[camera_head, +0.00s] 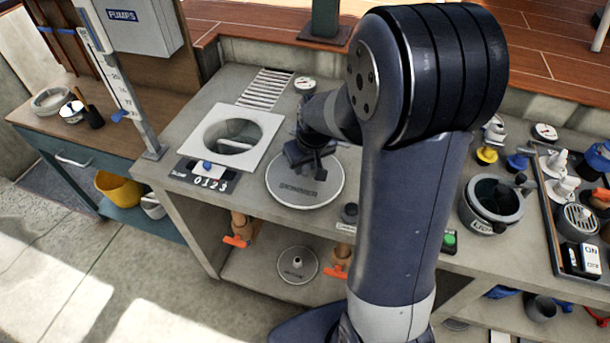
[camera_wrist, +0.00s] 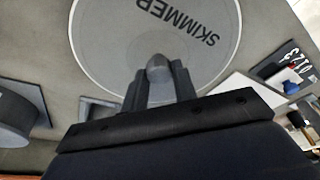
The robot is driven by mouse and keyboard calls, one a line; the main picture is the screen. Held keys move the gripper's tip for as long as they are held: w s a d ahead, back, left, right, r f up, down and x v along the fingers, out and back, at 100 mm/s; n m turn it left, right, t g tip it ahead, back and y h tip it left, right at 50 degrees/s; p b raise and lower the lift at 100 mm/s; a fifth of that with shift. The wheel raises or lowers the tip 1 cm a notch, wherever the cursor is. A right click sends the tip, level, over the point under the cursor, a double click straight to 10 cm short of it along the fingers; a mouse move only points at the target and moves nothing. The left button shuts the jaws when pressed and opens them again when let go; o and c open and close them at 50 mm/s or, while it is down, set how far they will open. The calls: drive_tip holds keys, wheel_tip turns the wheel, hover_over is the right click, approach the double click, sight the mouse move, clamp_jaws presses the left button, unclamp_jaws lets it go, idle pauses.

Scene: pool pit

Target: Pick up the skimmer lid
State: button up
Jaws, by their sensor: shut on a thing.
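The skimmer lid (camera_head: 304,193) is a round grey disc marked SKIMMER, on the grey bench right of the square white skimmer frame (camera_head: 262,122) with its round opening. My gripper (camera_head: 318,172) is over the lid, pointing down. In the wrist view the lid (camera_wrist: 110,45) fills the upper middle, its lettering upside down. There my gripper (camera_wrist: 158,72) is shut on the lid's small central knob, of which only a rounded top shows between the fingers. The lid looks flat and at bench level; I cannot tell whether it touches the bench.
A number counter (camera_head: 205,178) with a blue knob sits at the bench's front left. A slatted grate (camera_head: 265,88) and a gauge (camera_head: 305,84) lie behind. A grey pot (camera_head: 490,205) and a tray of fittings (camera_head: 560,230) stand on the right. A smaller disc (camera_head: 297,264) lies on the lower shelf.

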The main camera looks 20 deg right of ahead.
sight(306, 168)
clamp_jaws()
drive_tip(key=shift+r, duration=0.1)
drive_tip(key=shift+r, duration=0.3)
wheel_tip(306, 168, up, 9)
drive_tip(key=shift+r, duration=0.15)
